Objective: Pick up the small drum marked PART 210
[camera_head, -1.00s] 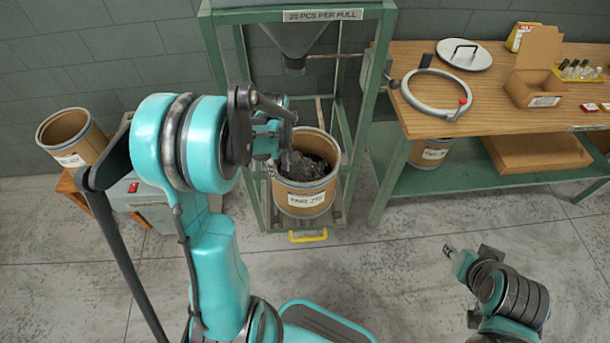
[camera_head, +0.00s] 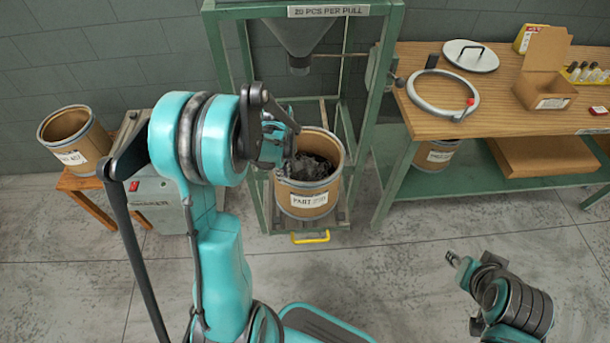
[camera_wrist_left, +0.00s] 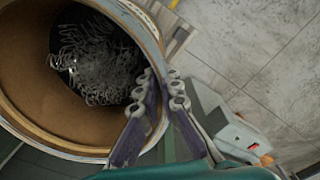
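The small drum (camera_head: 322,208) is a brown cylinder with a grey rim and a blurred label that seems to read PART 210. It stands upright in the green frame under the hopper. Dark coiled springs (camera_head: 312,167) lie inside; they also show in the left wrist view (camera_wrist_left: 98,62). My left gripper (camera_head: 286,152) is at the drum's left rim. In the left wrist view its fingers (camera_wrist_left: 162,88) straddle the drum's rim, one inside and one outside, with a narrow gap that the rim seems to fill. My right gripper (camera_head: 450,256) is low at the right, away from the drum.
The green frame's posts (camera_head: 362,130) flank the drum, and the hopper (camera_head: 300,40) hangs above. A yellow handle (camera_head: 310,238) is at the front. Another drum (camera_head: 75,140) stands on a stool at left. A workbench (camera_head: 455,120) is at right. The floor in front is clear.

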